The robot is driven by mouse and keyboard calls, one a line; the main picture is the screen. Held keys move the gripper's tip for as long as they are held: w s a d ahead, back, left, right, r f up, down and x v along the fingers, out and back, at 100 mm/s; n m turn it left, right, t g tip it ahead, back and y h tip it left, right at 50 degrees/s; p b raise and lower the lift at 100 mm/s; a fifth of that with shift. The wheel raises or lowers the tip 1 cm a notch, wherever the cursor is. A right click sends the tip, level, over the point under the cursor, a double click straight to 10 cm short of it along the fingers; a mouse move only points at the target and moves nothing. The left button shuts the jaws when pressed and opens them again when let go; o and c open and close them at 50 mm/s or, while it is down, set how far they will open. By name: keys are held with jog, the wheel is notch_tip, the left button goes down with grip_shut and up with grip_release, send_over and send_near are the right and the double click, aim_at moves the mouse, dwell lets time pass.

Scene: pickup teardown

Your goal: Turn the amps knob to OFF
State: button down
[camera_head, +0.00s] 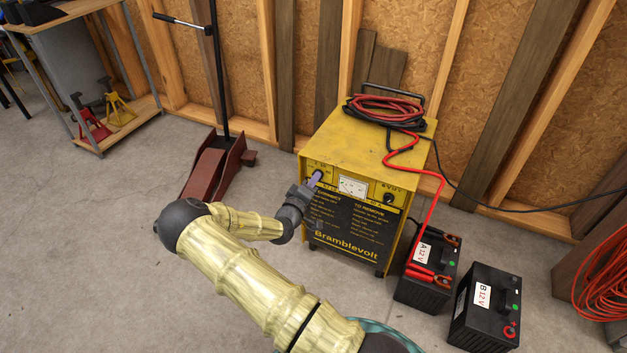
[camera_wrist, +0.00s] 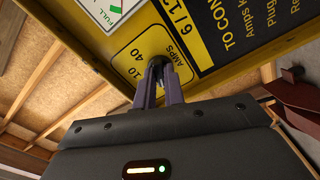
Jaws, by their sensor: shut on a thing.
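The amps knob (camera_wrist: 159,61) is a small dark knob on the yellow panel of the charger, in the wrist view. Printed near it are "AMPS", "10" and "40". My gripper (camera_wrist: 161,76) is shut on the knob, its two fingers on either side. They hide much of the knob, and I cannot read where it points. In the head view my gripper (camera_head: 317,178) reaches the upper left of the front of the yellow Bramblevolt charger (camera_head: 350,142). A second black knob (camera_head: 389,198), near volt lettering, is at the upper right of that front.
Red and black cables (camera_head: 385,110) lie coiled on the charger. A red cable runs down to battery A (camera_head: 427,270); battery B (camera_head: 486,305) stands right of it. A dark red floor jack (camera_head: 213,165) is left of the charger.

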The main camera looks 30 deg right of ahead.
jog(key=shift+w, duration=0.1)
dwell(0.3)
jog(key=c, duration=1.5)
grip_release()
jog(key=shift+a, duration=0.1)
jog(key=p+v, duration=0.4)
jog(key=v, duration=1.3)
jog(key=shift+s, duration=0.25)
